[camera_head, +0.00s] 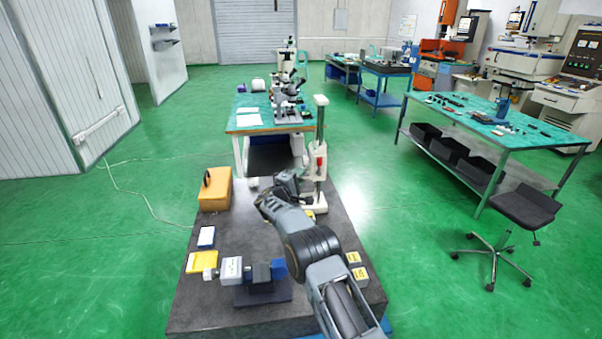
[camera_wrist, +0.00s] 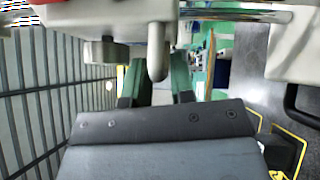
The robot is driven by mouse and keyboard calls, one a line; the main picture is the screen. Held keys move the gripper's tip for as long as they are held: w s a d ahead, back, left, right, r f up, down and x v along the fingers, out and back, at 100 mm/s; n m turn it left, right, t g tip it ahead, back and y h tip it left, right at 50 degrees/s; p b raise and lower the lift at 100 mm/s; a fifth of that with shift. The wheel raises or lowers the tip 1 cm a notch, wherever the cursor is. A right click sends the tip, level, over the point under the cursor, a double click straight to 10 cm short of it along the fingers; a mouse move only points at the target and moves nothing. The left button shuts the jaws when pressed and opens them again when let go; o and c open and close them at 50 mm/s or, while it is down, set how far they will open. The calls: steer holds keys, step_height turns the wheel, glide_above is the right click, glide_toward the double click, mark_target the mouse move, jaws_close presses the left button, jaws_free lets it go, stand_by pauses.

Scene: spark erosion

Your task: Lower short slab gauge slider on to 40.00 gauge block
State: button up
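A white slider with a red part (camera_head: 318,160) sits on that column. My gripper (camera_head: 284,183) is just left of the stand, low over the plate. In the wrist view, the green fingers of my gripper (camera_wrist: 157,84) stand apart.
The dark plate (camera_head: 208,305) holds an orange box (camera_head: 213,195), a yellow box (camera_head: 202,262) and a micrometer in a stand (camera_head: 255,270). Small yellow-labelled blocks (camera_head: 356,265) lie right of my arm. A bench with microscopes (camera_head: 262,121) stands behind the plate.

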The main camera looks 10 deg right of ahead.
steer(key=shift+w+d, duration=0.3)
steer(key=shift+d, duration=0.05)
steer(key=shift+c, duration=0.3)
jaws_close()
